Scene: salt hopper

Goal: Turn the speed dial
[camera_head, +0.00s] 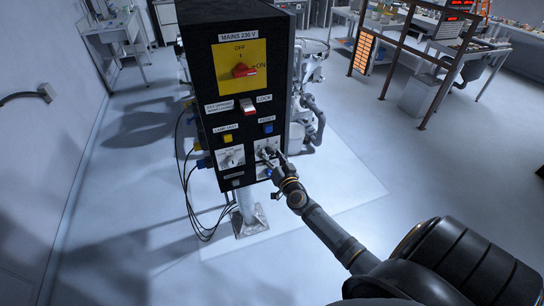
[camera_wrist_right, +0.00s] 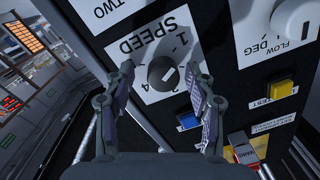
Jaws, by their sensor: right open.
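The speed dial (camera_wrist_right: 163,73) is a round dark knob on a white plate marked SPEED, seen upside down in the right wrist view. In the head view, the dial (camera_head: 266,151) is small on the lower right of the black control panel, partly hidden by my right gripper. My right gripper (camera_head: 274,163) is close in front of it. In the wrist view, its open fingers (camera_wrist_right: 161,70) stand on either side of the dial, with a visible gap at each side. How far the fingertips are from the panel is hard to tell. My left gripper is not in view.
The black panel (camera_head: 205,87) also bears a red mains switch (camera_head: 244,70), a red and white lock switch (camera_head: 248,107), a yellow lamp test button (camera_head: 227,138), a blue reset button (camera_head: 268,128) and a white flow knob (camera_wrist_right: 293,18). Cables hang at its left. Floor in front is clear.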

